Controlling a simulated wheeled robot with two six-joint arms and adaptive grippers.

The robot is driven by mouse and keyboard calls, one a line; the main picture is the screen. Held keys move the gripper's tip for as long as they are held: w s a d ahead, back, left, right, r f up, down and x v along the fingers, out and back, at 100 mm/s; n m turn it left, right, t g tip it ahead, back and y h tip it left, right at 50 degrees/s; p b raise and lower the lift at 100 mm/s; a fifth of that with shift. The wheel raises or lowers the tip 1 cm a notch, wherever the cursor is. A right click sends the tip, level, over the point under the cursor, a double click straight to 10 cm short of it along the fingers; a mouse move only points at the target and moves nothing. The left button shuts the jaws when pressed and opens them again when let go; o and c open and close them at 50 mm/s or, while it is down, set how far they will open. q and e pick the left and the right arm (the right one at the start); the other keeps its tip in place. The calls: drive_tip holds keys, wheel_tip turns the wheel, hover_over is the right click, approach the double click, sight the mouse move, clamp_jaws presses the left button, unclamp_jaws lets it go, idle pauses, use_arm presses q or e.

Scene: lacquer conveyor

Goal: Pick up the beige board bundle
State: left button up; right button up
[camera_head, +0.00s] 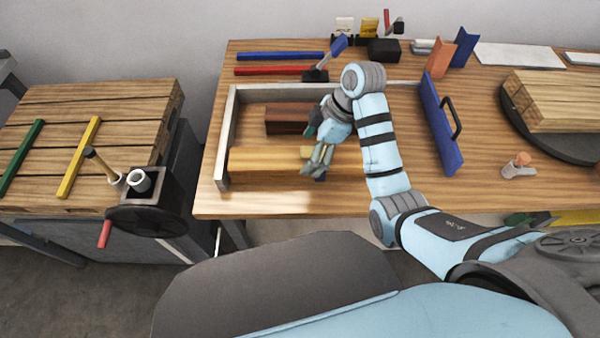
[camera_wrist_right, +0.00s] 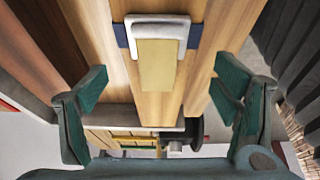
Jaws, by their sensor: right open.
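The beige board bundle (camera_head: 265,162) lies lengthwise near the front of the table, inside a pale L-shaped fence. In the right wrist view, pale boards (camera_wrist_right: 205,70) run between my fingers, with a blue band and a white-rimmed handle (camera_wrist_right: 157,22) across them. My right gripper (camera_head: 317,172) is over the bundle's right end; in the wrist view (camera_wrist_right: 160,105) its green fingers are spread, one on each side of the boards, and hold nothing. I cannot tell whether they touch the bundle. My left gripper is not in view.
A dark red-brown bundle (camera_head: 287,119) lies just behind. The fence (camera_head: 226,130) borders the left and back. A blue upright board with a handle (camera_head: 438,125) stands to the right. Other boards (camera_head: 560,105) lie on a round dark plate (camera_head: 540,140). A pallet-topped bench (camera_head: 140,97) stands left.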

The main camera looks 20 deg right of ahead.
sight(299, 161)
drive_tip(key=b+x, duration=0.1)
drive_tip(key=x, duration=0.5)
drive_tip(key=shift+w+a, duration=0.15)
drive_tip(key=shift+a, duration=0.05)
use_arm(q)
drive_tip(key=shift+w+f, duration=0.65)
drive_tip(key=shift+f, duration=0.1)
use_arm(e)
drive_tip(key=shift+r, duration=0.15)
drive_tip(key=shift+c, duration=0.2)
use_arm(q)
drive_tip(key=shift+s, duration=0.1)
use_arm(e)
clamp_jaws()
